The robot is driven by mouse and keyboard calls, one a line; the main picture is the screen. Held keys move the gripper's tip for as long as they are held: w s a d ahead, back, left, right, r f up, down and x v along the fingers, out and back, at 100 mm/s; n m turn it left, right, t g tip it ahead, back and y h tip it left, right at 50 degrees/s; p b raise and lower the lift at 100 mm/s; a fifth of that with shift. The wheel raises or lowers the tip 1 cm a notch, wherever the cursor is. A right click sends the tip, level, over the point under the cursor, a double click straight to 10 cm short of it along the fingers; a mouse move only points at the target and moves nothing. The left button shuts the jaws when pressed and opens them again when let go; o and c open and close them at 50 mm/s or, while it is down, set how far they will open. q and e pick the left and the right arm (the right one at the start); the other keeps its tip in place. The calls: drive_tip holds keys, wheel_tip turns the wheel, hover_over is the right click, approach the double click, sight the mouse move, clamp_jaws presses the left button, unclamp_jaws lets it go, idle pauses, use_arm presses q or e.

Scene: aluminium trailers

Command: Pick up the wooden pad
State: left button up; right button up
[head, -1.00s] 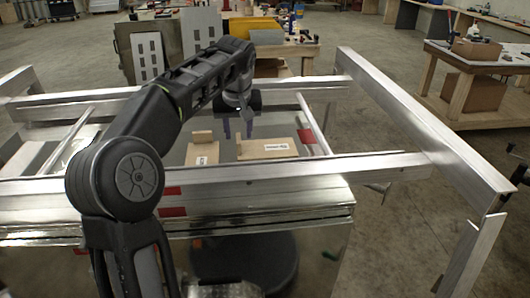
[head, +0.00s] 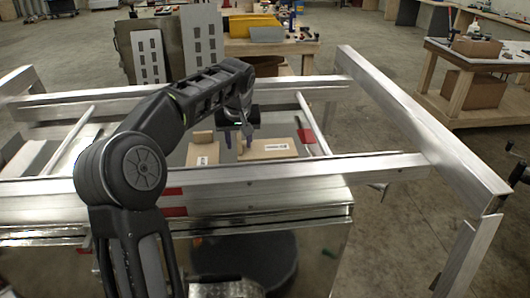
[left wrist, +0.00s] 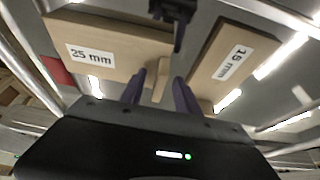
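Two light wooden pads lie on the grey surface inside the metal frame. The pad labelled 25 mm is on the right in the head view (head: 268,153) and on the left in the left wrist view (left wrist: 115,45). The other pad (head: 201,156) appears labelled 15 mm in the left wrist view (left wrist: 232,60). My left gripper (head: 238,142) is over the inner edge of the 25 mm pad. Its purple fingers (left wrist: 159,92) are apart, with a narrow upright wooden piece (left wrist: 160,80) between them. I cannot tell whether they touch it.
Aluminium beams (head: 250,174) surround the pads, and a slanted bar (head: 312,125) stands right of them. A small wooden block (head: 203,137) shows at the far end of the left pad.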

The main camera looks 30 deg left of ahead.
use_arm(q)
drive_tip(key=shift+c, duration=0.2)
clamp_jaws()
idle(0.6)
